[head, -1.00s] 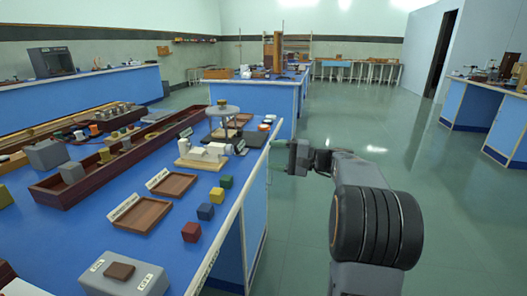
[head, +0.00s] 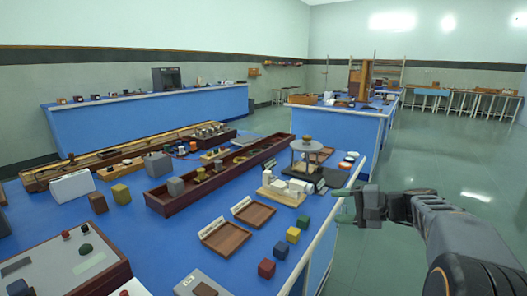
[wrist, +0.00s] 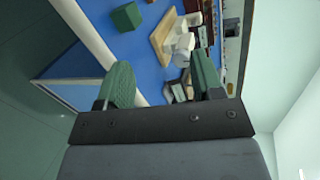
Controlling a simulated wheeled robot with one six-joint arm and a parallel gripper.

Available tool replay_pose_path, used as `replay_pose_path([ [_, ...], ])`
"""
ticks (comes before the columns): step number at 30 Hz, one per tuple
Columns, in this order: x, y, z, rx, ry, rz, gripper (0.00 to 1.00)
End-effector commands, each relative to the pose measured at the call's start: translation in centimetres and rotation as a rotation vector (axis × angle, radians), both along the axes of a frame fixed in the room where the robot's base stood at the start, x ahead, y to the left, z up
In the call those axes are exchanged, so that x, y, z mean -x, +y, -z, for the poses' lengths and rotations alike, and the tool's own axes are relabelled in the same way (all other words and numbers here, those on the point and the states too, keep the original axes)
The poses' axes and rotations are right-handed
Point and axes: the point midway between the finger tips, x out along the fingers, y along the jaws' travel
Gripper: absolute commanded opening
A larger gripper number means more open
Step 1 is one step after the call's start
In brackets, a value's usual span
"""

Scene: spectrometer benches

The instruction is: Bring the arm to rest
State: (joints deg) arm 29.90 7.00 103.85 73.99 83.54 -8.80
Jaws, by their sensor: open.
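My gripper (wrist: 163,85) is open, its two green fingers apart with nothing between them in the wrist view. In the head view my gripper (head: 343,203) is at the right edge of the blue bench (head: 150,235), close to the bench's pale rim. My arm reaches in from the lower right. How far the fingers are above the bench top I cannot tell.
Nearest the gripper are a wooden base with white blocks (head: 284,193), a round-topped stand (head: 306,146) and green (head: 302,222), yellow (head: 293,235), blue (head: 281,250) and red (head: 266,269) cubes. Two wooden trays (head: 226,239) lie left. Open floor (head: 440,165) is at right.

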Motion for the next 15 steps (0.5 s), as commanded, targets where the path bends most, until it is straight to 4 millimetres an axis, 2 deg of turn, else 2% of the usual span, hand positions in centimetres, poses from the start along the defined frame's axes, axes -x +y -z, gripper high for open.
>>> replay_pose_path([
  [1,1.5,2.1,-3.4,0.084,0.037,-0.037,0.61],
  [3,3.6,4.2,-4.5,0.214,0.088,-0.082,0.61],
  [6,6.9,6.3,-6.0,0.406,0.136,-0.143,0.61],
  [10,11.1,7.5,-8.0,0.664,0.154,-0.221,0.61],
  [15,15.4,7.3,-10.8,0.968,0.108,-0.310,0.61],
])
